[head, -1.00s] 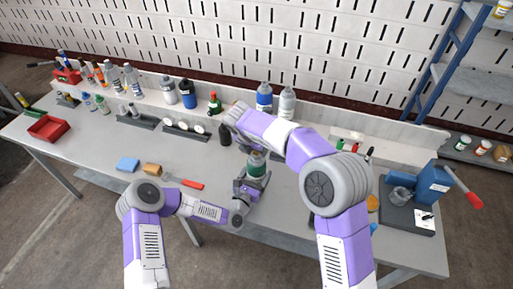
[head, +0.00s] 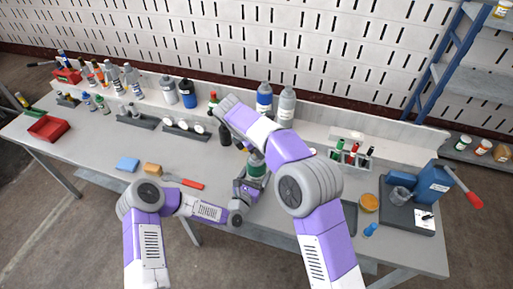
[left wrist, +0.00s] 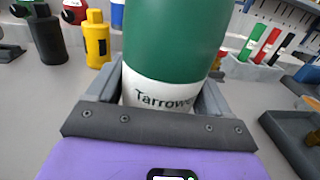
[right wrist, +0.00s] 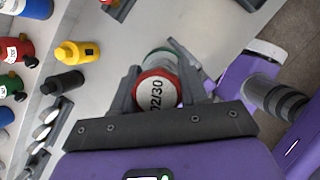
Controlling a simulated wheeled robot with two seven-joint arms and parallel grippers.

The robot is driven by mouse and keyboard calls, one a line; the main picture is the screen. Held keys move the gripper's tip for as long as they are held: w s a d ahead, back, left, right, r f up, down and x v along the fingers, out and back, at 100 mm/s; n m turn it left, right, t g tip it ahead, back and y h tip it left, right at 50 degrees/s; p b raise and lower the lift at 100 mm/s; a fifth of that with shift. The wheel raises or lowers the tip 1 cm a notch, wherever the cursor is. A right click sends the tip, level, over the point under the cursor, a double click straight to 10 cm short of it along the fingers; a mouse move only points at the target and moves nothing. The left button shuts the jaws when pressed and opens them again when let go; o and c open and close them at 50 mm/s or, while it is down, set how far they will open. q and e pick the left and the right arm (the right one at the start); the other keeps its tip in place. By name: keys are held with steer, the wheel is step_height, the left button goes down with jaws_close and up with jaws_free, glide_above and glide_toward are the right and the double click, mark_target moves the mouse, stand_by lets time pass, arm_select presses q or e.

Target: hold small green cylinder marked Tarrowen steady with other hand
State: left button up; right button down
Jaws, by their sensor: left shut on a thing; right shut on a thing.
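The green cylinder (head: 256,171) stands upright near the front middle of the bench. In the left wrist view its white label (left wrist: 160,96) reads "Tarrowe", cut off by the curve. My left gripper (head: 246,189) is shut on its lower part, with a finger on each side in the left wrist view. My right gripper (right wrist: 155,68) is shut on the cylinder's upper end, reaching from above. The right wrist view shows the red-rimmed white top (right wrist: 156,92) marked "02/30" between its fingers. In the head view my right arm mostly hides that gripper.
A yellow bottle (right wrist: 78,52) and a black bottle (right wrist: 63,82) stand close by.

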steer(key=m+g, duration=0.1)
steer(key=m, duration=0.2)
steer(key=m+g, duration=0.1)
steer(key=m, duration=0.2)
steer(key=shift+h, duration=0.3)
steer(key=c, duration=0.7)
jaws_free()
steer(key=shift+r, duration=1.2)
steer(key=n, duration=0.2)
steer(key=shift+n+t, duration=0.3)
steer(key=shift+t, duration=0.1)
steer(key=n+t, duration=0.1)
steer(key=n, duration=0.2)
steer(key=shift+n, duration=0.3)
